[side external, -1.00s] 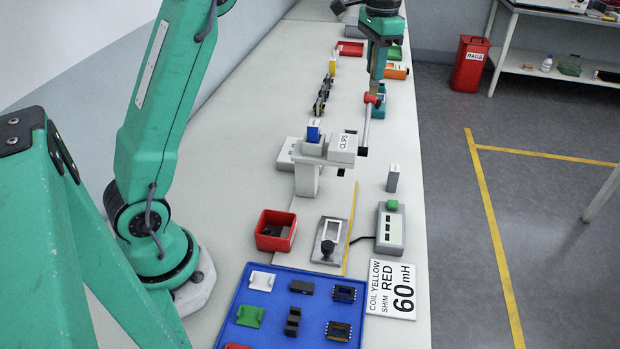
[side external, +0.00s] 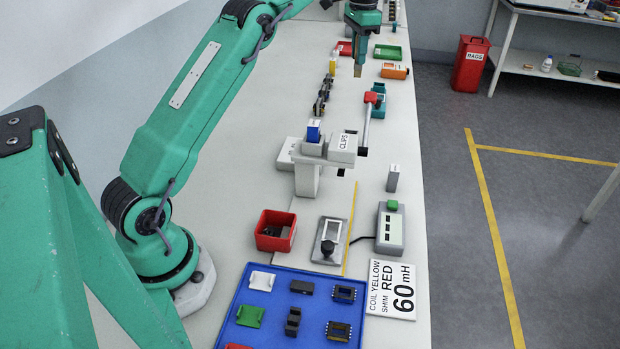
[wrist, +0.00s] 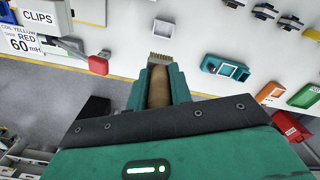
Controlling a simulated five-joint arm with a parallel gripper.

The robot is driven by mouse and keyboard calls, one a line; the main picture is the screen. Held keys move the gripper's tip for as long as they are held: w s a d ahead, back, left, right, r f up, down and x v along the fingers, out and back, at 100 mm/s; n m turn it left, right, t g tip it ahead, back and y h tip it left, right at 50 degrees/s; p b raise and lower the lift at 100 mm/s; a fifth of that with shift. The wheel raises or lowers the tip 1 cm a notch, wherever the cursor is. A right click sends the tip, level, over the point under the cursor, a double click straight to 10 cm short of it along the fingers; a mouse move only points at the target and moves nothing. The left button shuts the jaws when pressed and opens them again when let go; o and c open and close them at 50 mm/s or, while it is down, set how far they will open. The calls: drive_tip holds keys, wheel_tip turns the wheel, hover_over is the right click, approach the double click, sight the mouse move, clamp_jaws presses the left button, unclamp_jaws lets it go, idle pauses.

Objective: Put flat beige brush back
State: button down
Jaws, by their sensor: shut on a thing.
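My gripper (wrist: 160,72) is shut on the flat beige brush (wrist: 158,86). In the wrist view the brush's brown body lies between the two teal jaws, and its flat beige end (wrist: 160,57) sticks out past them. In the side external view my gripper (side external: 358,62) is at the far end of the bench, with the small beige tip (side external: 357,71) pointing down beneath it. The tip looks clear of the bench top, but its exact height is hard to tell.
A teal holder with an opening (wrist: 226,68) and an orange box (side external: 395,71) stand right of my gripper. A small white open tray (wrist: 162,28) is ahead in the wrist view. A red-handled lever (side external: 371,98) stands nearer.

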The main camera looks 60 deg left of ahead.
drive_tip(key=shift+w+a+f, duration=0.1)
drive_tip(key=shift+a+f, duration=0.1)
drive_tip(key=shift+a, duration=0.45)
drive_tip(key=shift+d+f, duration=0.1)
drive_tip(key=shift+f, duration=10.6)
drive_tip(key=shift+f, duration=0.1)
drive_tip(key=c, duration=1.3)
unclamp_jaws()
drive_tip(key=shift+o, duration=0.2)
wheel_tip(320, 180, up, 12)
